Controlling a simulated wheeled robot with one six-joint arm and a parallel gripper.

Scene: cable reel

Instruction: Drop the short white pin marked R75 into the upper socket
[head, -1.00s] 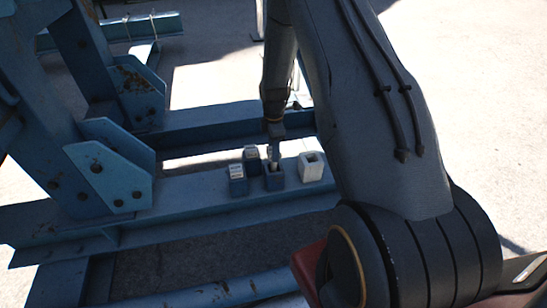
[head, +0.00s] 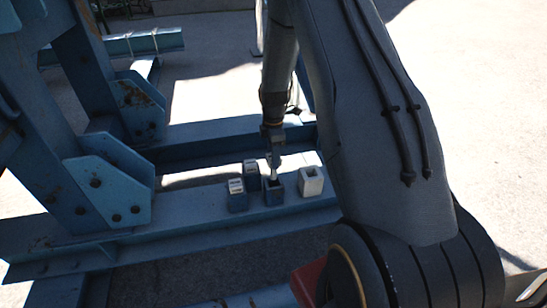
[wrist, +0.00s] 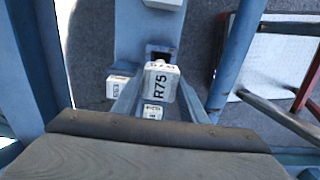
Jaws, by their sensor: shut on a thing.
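My gripper (head: 272,160) is shut on the short white pin marked R75 (wrist: 160,82). In the wrist view the pin's label faces the camera, between the two fingers. In the head view the gripper hangs just above a blue block (head: 275,197) with a dark open socket. That socket block (wrist: 159,50) shows behind the pin in the wrist view. A white block (head: 311,187) with a dark opening stands to its right. I cannot tell which opening is the upper socket. The pin's lower end is hidden in the wrist view.
Two other blue blocks with pale, labelled tops, one at front left (head: 237,201) and one behind (head: 251,177), stand close to the gripper. All sit on a blue steel beam (head: 180,212). A blue upright with bolted plates (head: 105,190) rises at left.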

